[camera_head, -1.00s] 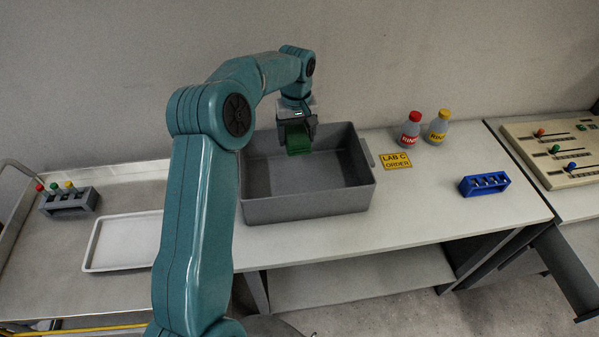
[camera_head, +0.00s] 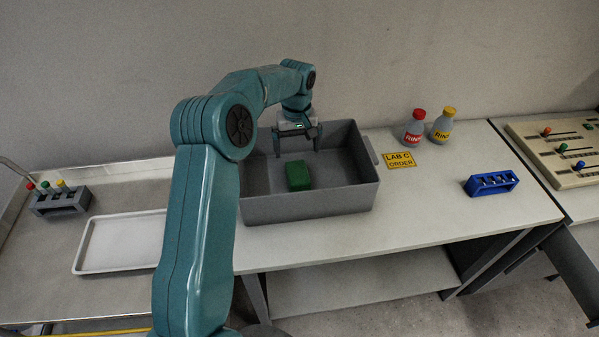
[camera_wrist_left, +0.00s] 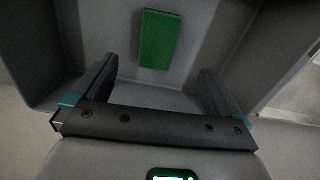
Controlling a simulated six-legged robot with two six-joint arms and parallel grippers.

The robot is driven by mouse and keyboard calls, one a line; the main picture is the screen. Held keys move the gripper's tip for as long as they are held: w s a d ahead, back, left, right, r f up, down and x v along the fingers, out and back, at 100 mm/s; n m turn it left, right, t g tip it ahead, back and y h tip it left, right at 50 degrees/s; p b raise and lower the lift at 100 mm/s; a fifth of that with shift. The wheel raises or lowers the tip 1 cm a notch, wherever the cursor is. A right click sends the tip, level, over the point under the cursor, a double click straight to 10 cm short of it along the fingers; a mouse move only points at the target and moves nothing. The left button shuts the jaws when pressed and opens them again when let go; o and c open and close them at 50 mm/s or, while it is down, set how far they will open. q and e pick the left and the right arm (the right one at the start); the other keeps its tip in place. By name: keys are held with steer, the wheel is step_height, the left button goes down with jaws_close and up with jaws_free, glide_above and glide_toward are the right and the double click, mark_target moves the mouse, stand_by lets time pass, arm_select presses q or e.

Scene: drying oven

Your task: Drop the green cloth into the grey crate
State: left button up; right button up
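The green cloth (camera_head: 298,176), a small folded block, lies inside the grey crate (camera_head: 312,207) on its floor, left of the middle. In the left wrist view the cloth (camera_wrist_left: 159,40) lies beyond the fingers, apart from them, on the crate floor (camera_wrist_left: 190,82). My left gripper (camera_head: 298,148) is above the crate's back part with its fingers spread and empty. The fingers also show wide apart in the left wrist view (camera_wrist_left: 160,85). My right gripper is not in view.
Right of the crate are a yellow label (camera_head: 399,160), two bottles (camera_head: 413,128) with red and yellow caps, and a blue rack (camera_head: 491,183). On the left stand a white tray (camera_head: 118,243) and a grey rack (camera_head: 62,201). The table front right of the crate is clear.

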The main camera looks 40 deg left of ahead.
arm_select(q)
step_height(320, 180, up, 16)
steer(key=p, duration=0.1)
steer(key=shift+r, duration=0.2)
stand_by(0.4)
steer(key=shift+s, duration=0.1)
